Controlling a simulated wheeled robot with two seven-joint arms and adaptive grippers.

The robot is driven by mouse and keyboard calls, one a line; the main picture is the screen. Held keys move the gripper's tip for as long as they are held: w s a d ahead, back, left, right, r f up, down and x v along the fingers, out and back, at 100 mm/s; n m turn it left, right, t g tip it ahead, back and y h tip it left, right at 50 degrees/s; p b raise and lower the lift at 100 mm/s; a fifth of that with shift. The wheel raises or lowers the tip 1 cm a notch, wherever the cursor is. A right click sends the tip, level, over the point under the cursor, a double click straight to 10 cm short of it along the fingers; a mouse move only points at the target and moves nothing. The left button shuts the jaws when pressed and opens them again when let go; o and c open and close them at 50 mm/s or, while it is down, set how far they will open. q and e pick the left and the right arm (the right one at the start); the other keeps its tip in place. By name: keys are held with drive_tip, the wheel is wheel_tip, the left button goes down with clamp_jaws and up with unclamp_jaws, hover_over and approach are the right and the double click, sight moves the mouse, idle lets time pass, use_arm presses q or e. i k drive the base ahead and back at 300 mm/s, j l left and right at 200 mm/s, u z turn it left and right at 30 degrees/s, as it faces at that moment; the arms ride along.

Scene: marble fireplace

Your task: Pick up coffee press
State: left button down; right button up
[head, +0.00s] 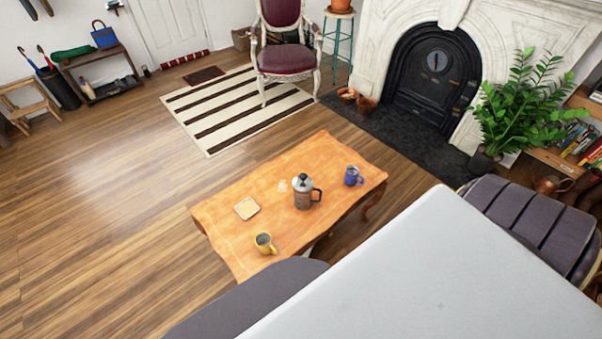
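The coffee press (303,194) stands upright on the orange wooden coffee table (222,219), a little right of the middle of the top. It has a silver lid, a brownish body and a dark handle on its right side. Neither of my grippers shows in the head view, so their state and their distance from the press are not visible.
A dark grey seat (255,300) lies in front. A burgundy chair (287,58) stands behind. Wooden floor (95,215) is clear to the left.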

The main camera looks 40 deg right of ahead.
sight(303, 191)
drive_tip(key=j+z, duration=0.35)
drive_tip(key=j, duration=0.55)
drive_tip(key=k+j+z, duration=0.1)
drive_tip(key=j+z, duration=0.3)
drive_tip(key=j, duration=0.45)
